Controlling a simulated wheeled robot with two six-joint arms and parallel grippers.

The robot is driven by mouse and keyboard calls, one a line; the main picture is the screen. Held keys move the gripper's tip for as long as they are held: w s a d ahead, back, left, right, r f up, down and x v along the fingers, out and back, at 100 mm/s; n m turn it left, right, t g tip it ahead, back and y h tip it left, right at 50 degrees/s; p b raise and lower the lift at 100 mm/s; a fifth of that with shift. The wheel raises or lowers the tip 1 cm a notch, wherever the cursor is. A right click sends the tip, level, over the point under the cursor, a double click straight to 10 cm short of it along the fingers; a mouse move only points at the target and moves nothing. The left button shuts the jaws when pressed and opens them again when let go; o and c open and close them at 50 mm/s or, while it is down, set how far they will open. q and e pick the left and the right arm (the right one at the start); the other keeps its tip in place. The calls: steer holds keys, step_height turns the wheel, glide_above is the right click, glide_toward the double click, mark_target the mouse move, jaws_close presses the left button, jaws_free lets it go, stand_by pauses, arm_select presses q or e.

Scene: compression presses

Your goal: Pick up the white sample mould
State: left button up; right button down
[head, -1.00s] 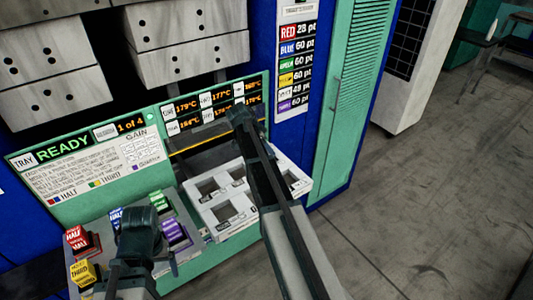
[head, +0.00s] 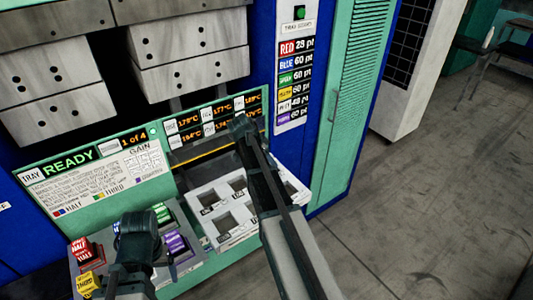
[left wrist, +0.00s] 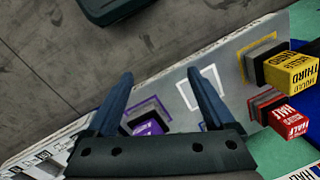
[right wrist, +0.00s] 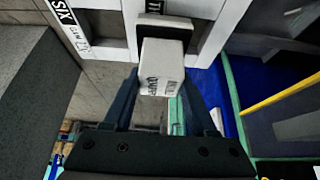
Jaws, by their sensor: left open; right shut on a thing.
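The white sample mould (right wrist: 162,68) is a white block with small dark lettering, seen in the right wrist view. My right gripper (right wrist: 166,88) is shut on it, one finger on each side. Behind the block is a dark-edged opening of the white tray; I cannot tell whether the mould touches it. In the head view my right arm hides the mould and the right fingertips. My left gripper (left wrist: 162,98) is open and empty above the mould rack (left wrist: 235,82).
The rack holds purple (head: 177,243), green (head: 161,213), red (head: 86,251) and yellow (head: 88,284) moulds. The white tray (head: 236,241) with square openings sits right of it. The press panel (head: 68,165) reads READY. Open floor lies at right.

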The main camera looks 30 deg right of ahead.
steer(key=s+a+r+p, duration=0.1)
steer(key=s+a, duration=0.2)
steer(key=s, duration=0.8)
steer(key=shift+s+a, duration=0.2)
steer(key=shift+s, duration=0.05)
steer(key=shift+r, duration=0.1)
